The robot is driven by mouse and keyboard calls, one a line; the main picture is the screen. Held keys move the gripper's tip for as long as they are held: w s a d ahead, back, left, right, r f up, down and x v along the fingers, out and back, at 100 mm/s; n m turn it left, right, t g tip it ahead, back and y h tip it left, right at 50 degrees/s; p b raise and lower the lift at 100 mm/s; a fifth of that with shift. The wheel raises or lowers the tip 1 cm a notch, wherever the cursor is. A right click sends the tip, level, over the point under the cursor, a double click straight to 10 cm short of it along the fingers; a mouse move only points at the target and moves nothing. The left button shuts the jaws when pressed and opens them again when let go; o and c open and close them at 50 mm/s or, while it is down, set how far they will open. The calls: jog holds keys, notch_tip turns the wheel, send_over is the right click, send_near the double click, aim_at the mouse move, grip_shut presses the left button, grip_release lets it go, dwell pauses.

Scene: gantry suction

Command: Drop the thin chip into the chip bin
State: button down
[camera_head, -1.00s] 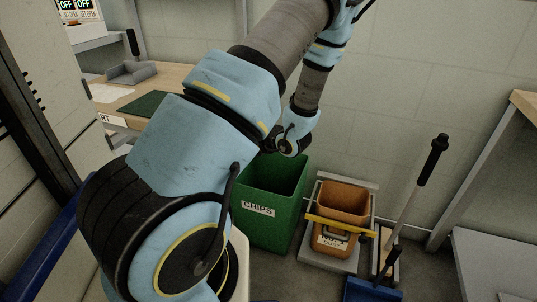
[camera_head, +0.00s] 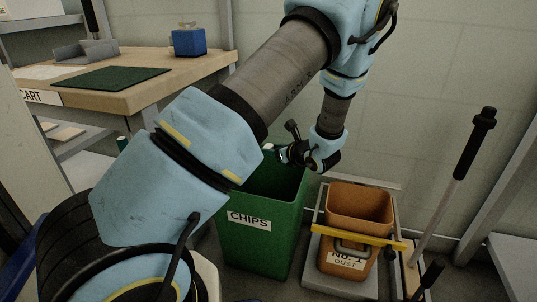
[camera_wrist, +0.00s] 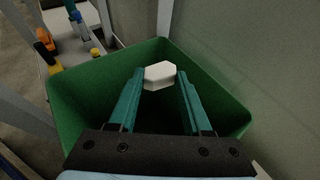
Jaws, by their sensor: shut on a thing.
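The chip bin is a tall green open-topped bin (camera_head: 258,236) labelled CHIPS, standing on the floor in the head view. In the wrist view its green rim (camera_wrist: 68,96) surrounds my fingers, with a dark interior below. My gripper (camera_wrist: 158,80) is shut on a small white six-sided chip (camera_wrist: 159,75), held between the teal fingertips. In the wrist view the chip lies over the bin opening, near the far rim.
An orange bucket (camera_head: 361,207) labelled DUST stands right of the bin, with a yellow bar (camera_head: 362,237) across its front. A long-handled tool (camera_head: 462,165) leans beside it. A wooden bench (camera_head: 125,92) with a green mat and a blue box (camera_head: 189,42) is at left. A wall is behind.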

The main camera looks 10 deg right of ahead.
notch_tip(320, 180, down, 6)
jog(key=b, duration=0.4)
jog(key=shift+r, duration=0.1)
jog(key=shift+c, duration=1.3)
grip_release()
jog(key=shift+s, duration=0.1)
jog(key=p+v, duration=0.2)
jog(key=v, duration=0.8)
jog(key=shift+s+d+r, duration=0.15)
jog(key=shift+s, duration=0.1)
